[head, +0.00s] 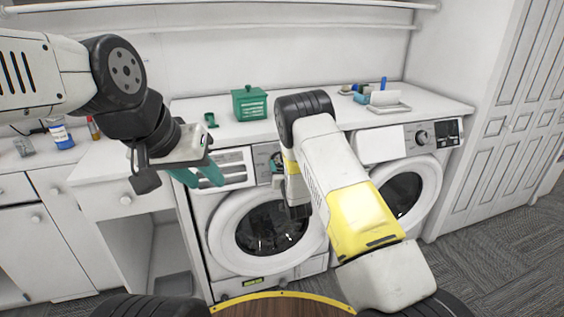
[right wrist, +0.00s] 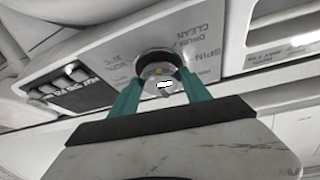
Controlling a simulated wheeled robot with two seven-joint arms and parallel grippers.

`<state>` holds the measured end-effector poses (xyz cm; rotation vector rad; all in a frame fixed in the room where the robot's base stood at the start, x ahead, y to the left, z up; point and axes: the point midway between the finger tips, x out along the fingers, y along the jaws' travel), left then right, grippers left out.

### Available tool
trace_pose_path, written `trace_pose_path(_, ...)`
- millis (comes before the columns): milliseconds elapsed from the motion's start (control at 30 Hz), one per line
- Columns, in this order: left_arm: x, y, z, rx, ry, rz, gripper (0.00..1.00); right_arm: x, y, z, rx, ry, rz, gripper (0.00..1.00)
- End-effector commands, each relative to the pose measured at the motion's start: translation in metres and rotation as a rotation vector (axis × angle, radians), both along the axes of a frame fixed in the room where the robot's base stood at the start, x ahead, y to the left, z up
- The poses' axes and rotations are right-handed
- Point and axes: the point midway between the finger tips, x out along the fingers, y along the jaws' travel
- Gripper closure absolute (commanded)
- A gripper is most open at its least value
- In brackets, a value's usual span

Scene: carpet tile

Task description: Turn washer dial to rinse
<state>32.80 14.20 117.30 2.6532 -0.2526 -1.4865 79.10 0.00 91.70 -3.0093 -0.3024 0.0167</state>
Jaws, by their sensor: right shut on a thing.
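The washer (head: 222,195) on the left has a round glass door and a control panel at its top. Its dial (right wrist: 157,60) shows in the right wrist view as a round knob with a dark rim on a pale panel with upside-down lettering. My right gripper (right wrist: 160,90) has its teal fingers shut on the dial, one on each side. In the head view my right gripper (head: 276,163) is at the panel, and my arm hides much of it. The dial's pointer setting cannot be read. My left gripper (head: 197,176) is open and empty, in front of the panel's left part.
A second machine (head: 430,170) with its own dial (head: 421,137) stands to the right. A dark display with buttons (right wrist: 70,88) is left of the dial in the wrist view.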

Motion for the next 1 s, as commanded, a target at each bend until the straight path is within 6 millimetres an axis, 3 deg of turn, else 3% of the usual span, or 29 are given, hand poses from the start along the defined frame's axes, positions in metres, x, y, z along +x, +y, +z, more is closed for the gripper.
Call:
trace_pose_path(367, 0.0000, 0.0000, 0.0000, 0.000, 0.000, 0.000, 0.64, 0.0001, -0.0014, -0.0009, -0.076, -0.023, 0.040, 0.85)
trace_pose_path(1000, 0.0000, 0.0000, 0.0000, 0.000, 0.000, 0.000, 0.64, 0.0024, -0.0081, -0.0004, -0.501, -0.161, 0.268, 0.85)
